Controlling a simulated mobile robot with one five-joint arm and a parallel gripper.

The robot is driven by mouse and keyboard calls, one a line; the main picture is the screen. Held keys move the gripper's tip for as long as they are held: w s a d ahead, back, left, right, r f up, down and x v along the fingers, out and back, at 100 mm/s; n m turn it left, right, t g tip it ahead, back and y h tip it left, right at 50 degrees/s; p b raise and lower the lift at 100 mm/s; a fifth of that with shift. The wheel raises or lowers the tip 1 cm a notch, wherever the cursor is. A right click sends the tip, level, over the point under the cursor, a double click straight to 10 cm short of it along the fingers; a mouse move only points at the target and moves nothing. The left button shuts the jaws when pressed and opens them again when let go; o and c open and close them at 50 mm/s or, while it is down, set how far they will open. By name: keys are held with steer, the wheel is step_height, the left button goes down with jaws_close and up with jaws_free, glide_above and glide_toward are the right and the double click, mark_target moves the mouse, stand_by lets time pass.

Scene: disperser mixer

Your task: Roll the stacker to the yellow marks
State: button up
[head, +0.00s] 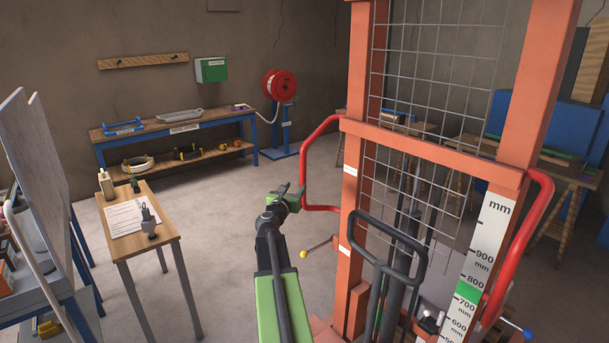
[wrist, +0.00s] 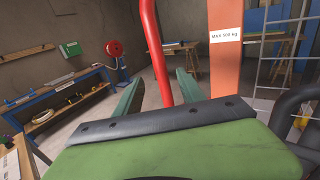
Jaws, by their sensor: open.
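The orange stacker (head: 436,150) stands close in front of me at the right, with a wire mesh in its mast and a millimetre scale on its right post. It has a red bar handle on the left (head: 307,165) and another on the right (head: 540,225). My gripper (head: 286,195) is open just left of the left red handle. In the wrist view, this red handle (wrist: 157,50) runs down between the two green fingers of my gripper (wrist: 160,78); I cannot tell whether they touch it. No yellow floor marks show in either view.
A blue workbench (head: 165,130) and a red hose reel (head: 280,84) are along the back wall. Bare floor (head: 235,210) lies between them and the stacker. A yellow-knobbed lever (head: 304,254) sticks out low beside the mast.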

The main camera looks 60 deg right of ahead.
mark_target(305, 173)
steer(key=x, duration=1.3)
steer(key=shift+w+d, duration=0.1)
jaws_close()
stand_by(0.8)
